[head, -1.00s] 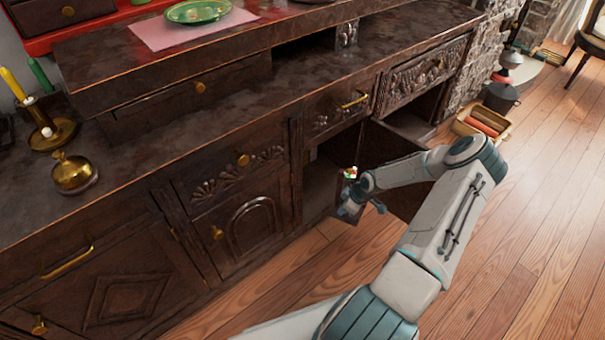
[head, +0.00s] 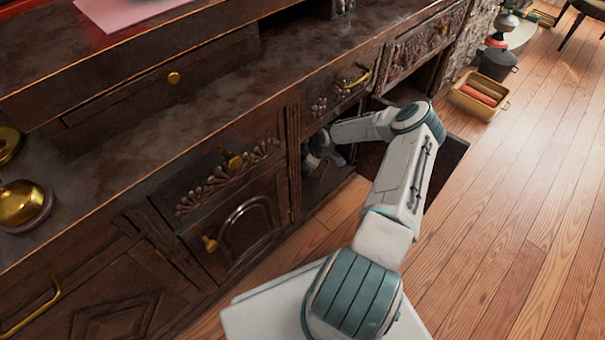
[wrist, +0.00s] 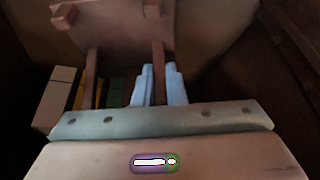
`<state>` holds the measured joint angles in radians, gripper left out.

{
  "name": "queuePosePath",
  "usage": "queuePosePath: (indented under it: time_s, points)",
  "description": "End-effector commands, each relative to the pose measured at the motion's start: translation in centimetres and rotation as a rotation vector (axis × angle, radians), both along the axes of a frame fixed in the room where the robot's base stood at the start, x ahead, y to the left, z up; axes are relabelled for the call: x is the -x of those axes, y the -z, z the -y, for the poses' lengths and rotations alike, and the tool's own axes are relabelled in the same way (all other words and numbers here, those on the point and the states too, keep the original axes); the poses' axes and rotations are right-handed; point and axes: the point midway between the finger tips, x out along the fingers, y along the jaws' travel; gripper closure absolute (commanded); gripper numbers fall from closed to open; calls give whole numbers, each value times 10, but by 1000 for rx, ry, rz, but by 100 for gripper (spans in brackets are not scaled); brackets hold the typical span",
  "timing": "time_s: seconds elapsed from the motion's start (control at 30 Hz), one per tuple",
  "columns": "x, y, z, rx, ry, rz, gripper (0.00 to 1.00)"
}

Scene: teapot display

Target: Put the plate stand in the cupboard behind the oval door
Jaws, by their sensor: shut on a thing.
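My gripper (wrist: 158,88) has its pale blue fingers shut on an upright bar of the brown wooden plate stand (wrist: 112,28) in the wrist view. In the head view my gripper (head: 322,150) is inside the mouth of an open cupboard (head: 318,185), and the stand cannot be made out there. The cupboard's open door (head: 450,158) is swung out to the right, partly behind my arm. Its front face is hidden, so its panel shape cannot be told. A door with an arched panel (head: 245,228) to the left is shut.
In the wrist view a pale block (wrist: 55,98) and yellow and green pieces stand left of the fingers, close to the stand. Dark cupboard walls are close around. In the head view a crate (head: 480,97) stands on the floor at the right. The floor in front is clear.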

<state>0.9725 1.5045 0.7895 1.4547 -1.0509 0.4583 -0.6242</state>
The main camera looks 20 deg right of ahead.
Motion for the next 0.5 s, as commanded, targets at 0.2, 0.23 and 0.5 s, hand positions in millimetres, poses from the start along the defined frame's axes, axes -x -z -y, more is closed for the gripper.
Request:
queuePosePath:
  time_s: [0.2, 0.23, 0.5]
  points:
    - [-19, 14, -8, 1, -1, 1, 100]
    - [-19, 15, -8, 1, -1, 1, 100]
    - [-19, 52, -9, 0, -1, 0, 100]
